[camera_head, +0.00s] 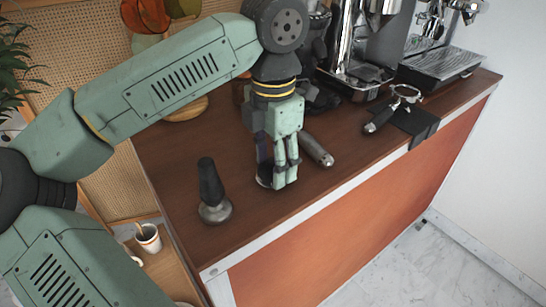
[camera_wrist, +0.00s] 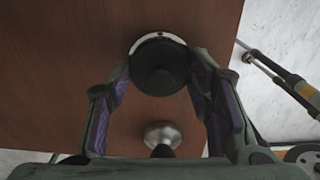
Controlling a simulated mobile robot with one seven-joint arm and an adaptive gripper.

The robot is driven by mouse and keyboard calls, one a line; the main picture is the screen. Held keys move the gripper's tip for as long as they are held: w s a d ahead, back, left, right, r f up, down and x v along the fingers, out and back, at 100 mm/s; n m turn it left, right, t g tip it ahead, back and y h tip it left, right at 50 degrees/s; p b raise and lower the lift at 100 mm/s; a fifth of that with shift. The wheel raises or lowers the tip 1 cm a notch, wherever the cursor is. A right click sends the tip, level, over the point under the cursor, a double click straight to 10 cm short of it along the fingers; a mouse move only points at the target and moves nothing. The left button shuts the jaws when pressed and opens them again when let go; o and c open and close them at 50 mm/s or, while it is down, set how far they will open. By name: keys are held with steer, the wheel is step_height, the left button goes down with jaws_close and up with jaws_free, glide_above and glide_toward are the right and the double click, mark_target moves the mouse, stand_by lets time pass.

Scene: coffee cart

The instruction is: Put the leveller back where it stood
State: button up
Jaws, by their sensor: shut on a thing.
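The leveller, a round black piece with a pale metal rim (camera_wrist: 158,68), sits between the fingertips of my gripper (camera_wrist: 160,75) in the wrist view. My gripper (camera_head: 277,178) is shut on it, low over the wooden counter. In the head view only a sliver of the leveller (camera_head: 264,182) shows beside the fingers; the rest is hidden. I cannot tell whether its underside touches the counter.
A tamper (camera_head: 213,192) with black handle and metal base stands upright left of my gripper. A grey cylinder (camera_head: 317,150) lies close on the right. A portafilter (camera_head: 400,97) rests by a black mat (camera_head: 418,122). The counter's front edge is near.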

mark_target(273, 161)
steer(key=shift+f, duration=0.1)
steer(key=o, duration=0.8)
steer(key=shift+f, duration=0.1)
steer(key=o, duration=0.5)
steer(key=shift+c, duration=0.2)
step_height(273, 161, up, 12)
steer(key=shift+r, duration=0.25)
